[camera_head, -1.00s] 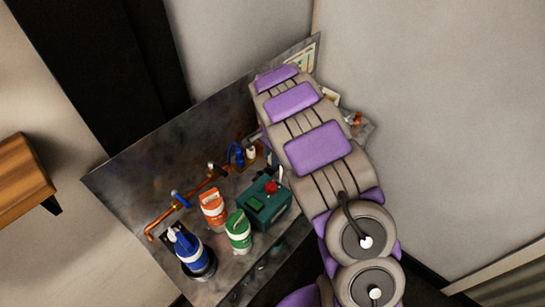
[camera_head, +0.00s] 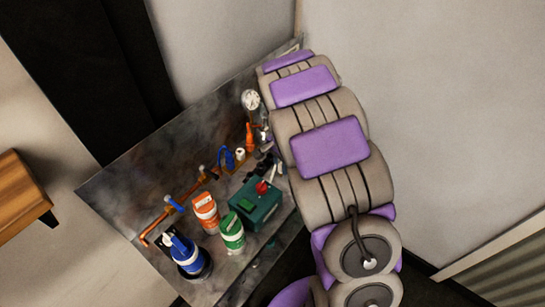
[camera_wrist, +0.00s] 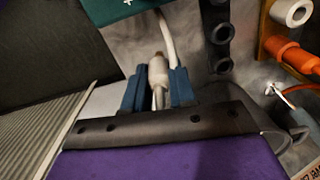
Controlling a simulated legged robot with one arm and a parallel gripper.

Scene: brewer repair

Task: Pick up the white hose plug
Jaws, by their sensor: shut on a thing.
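The white hose plug (camera_wrist: 158,72) is in the wrist view, between the two blue-teal fingers of my gripper (camera_wrist: 158,88). The fingers are shut on it, one on each side. A white hose (camera_wrist: 168,40) runs beside the plug up toward the green box (camera_wrist: 118,8). In the head view, my arm hides most of the gripper and the plug. The green box with a red knob (camera_head: 257,203) stands on the metal bench there.
In the wrist view, a black fitting (camera_wrist: 218,30) and an orange valve (camera_wrist: 290,54) lie to the right. In the head view, orange (camera_head: 205,209), green (camera_head: 232,233) and blue (camera_head: 185,252) containers stand on the bench. A copper pipe (camera_head: 180,205) runs along the back panel (camera_head: 190,135).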

